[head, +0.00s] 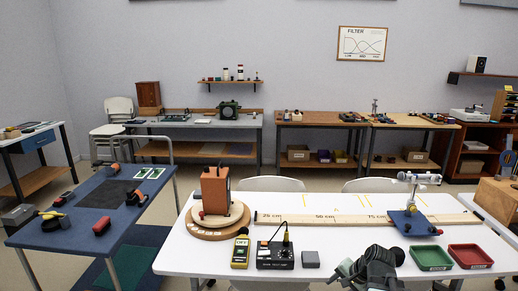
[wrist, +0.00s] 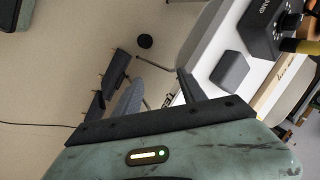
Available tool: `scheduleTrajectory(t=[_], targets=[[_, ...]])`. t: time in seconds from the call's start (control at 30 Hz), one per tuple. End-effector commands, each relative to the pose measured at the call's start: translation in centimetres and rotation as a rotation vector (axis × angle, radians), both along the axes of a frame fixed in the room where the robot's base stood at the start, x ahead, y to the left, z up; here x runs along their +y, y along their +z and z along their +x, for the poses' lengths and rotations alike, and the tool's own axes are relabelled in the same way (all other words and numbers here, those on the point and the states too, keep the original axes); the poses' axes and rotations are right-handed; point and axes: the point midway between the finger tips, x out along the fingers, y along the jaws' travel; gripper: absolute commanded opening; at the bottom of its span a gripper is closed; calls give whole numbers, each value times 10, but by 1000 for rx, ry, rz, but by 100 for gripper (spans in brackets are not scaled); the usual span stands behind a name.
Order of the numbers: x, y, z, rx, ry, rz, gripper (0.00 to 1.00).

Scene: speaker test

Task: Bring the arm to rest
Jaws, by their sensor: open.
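My gripper (head: 368,268) shows at the bottom of the head view, at the near edge of the white table (head: 335,262). In the wrist view its green housing fills the bottom, and its dark jaws (wrist: 150,78) stand apart with nothing held between them. Beyond the jaws lie the floor and the table's edge. A grey block (head: 310,259) sits on the table left of my gripper; it also shows in the wrist view (wrist: 230,70), to the right of the jaws. The rest of my arm is mostly out of view.
A black test box (head: 275,256), a yellow meter (head: 241,250) and a speaker (head: 216,190) on a round wooden base stand left. A long scale board (head: 330,217) crosses behind. A green tray (head: 431,258) and a red tray (head: 470,256) lie right. A blue table (head: 70,232) stands far left.

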Motion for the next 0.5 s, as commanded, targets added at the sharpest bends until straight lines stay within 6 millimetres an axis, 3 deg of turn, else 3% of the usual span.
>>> scheduleTrajectory(t=[0.03,0.2,0.47,0.5], targets=[[23,-15,-7,33,106,-51,49],[74,-42,-35,142,427,-215,49],[121,-64,-74,281,820,-406,49],[117,-42,-73,281,813,-404,49]])
